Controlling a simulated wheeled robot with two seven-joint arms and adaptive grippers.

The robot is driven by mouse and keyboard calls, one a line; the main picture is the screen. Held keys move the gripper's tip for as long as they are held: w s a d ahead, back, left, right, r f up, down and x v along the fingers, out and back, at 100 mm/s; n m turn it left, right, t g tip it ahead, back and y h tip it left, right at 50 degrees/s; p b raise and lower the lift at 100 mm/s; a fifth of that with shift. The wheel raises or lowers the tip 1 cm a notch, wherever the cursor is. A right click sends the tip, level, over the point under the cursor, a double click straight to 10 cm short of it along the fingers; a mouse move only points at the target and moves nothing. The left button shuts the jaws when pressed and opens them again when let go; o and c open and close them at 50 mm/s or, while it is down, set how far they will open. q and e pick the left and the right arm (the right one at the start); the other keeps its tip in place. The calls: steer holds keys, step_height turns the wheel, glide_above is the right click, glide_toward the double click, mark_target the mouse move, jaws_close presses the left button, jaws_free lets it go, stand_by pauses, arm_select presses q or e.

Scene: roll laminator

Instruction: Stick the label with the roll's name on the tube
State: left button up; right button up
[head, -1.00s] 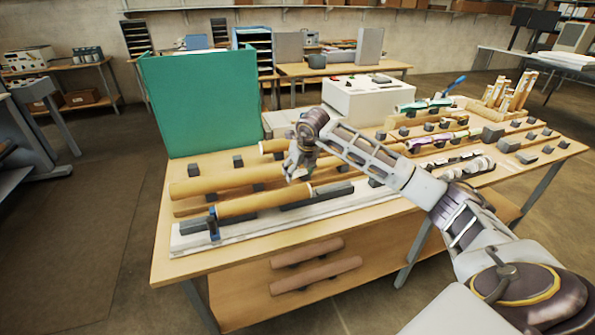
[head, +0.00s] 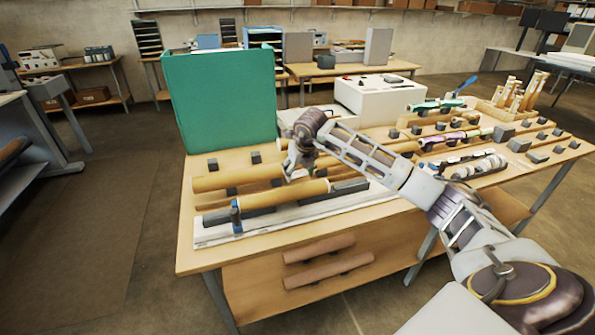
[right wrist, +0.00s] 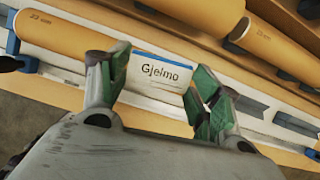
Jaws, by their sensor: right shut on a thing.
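The label (right wrist: 160,74) is white with a blue upper edge and reads "Gjelmo" in the right wrist view. My right gripper (head: 299,172) is shut on it, with one green-padded finger at each side. My left gripper is not in view.
The tube lies on a white strip (head: 215,236) with a blue stop (head: 236,217) at its left end. More brown rolls (head: 235,179) lie just behind. A green panel (head: 222,98) and a white machine (head: 375,97) stand farther back. Small dark blocks stand among the rolls.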

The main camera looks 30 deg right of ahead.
mark_target(299, 186)
steer(key=shift+s+d+m, duration=0.1)
steer(key=shift+d+m, duration=0.2)
steer(key=shift+m, duration=0.1)
stand_by(0.4)
steer(key=shift+a+f, duration=0.1)
steer(key=shift+f, duration=0.1)
steer(key=shift+f+b, duration=0.65)
steer(key=shift+f, duration=0.7)
steer(key=shift+f+b, duration=0.55)
steer(key=shift+f, duration=0.5)
